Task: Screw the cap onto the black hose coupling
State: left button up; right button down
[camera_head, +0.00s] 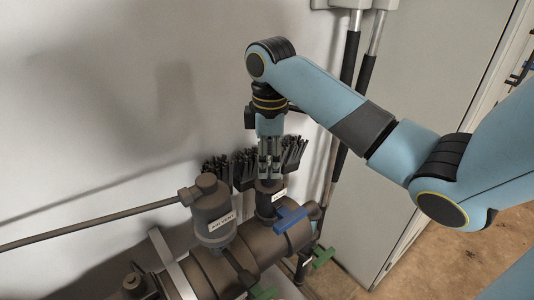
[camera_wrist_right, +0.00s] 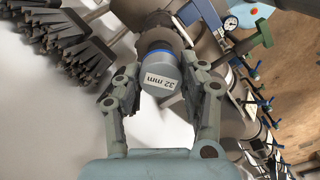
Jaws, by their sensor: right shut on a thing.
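My right gripper (camera_head: 268,172) points down over the black hose coupling (camera_head: 266,205), which stands upright on the brown manifold pipe. In the right wrist view the same gripper (camera_wrist_right: 160,76) is shut on a grey round cap (camera_wrist_right: 166,69) marked "32 mm", one finger on each side. A blue ring (camera_wrist_right: 160,52) shows at the cap's far edge, and the dark coupling (camera_wrist_right: 157,37) lies right behind it, roughly in line. I cannot tell how far the cap is threaded. The fingers mostly hide the cap in the head view. My left gripper is not in view.
A brown canister labelled "AIR VENT" (camera_head: 212,212) stands left of the coupling, with a long thin pipe (camera_head: 95,224) running left. A blue lever (camera_head: 291,218) sits just right. Black brushes (camera_head: 294,152) hang behind the gripper. A gauge (camera_wrist_right: 231,23) shows in the wrist view.

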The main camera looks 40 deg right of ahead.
jog(key=shift+s+d+f, duration=0.1)
jog(key=shift+s+f, duration=0.05)
jog(key=shift+s, duration=0.1)
jog(key=m, duration=0.6)
jog(key=c, duration=1.2)
grip_release()
jog(key=o, duration=0.6)
jog(key=shift+s+d, duration=0.1)
jog(key=shift+s, duration=0.2)
jog(key=shift+c, duration=0.2)
jog(key=shift+w, duration=0.3)
jog(key=shift+s, duration=0.1)
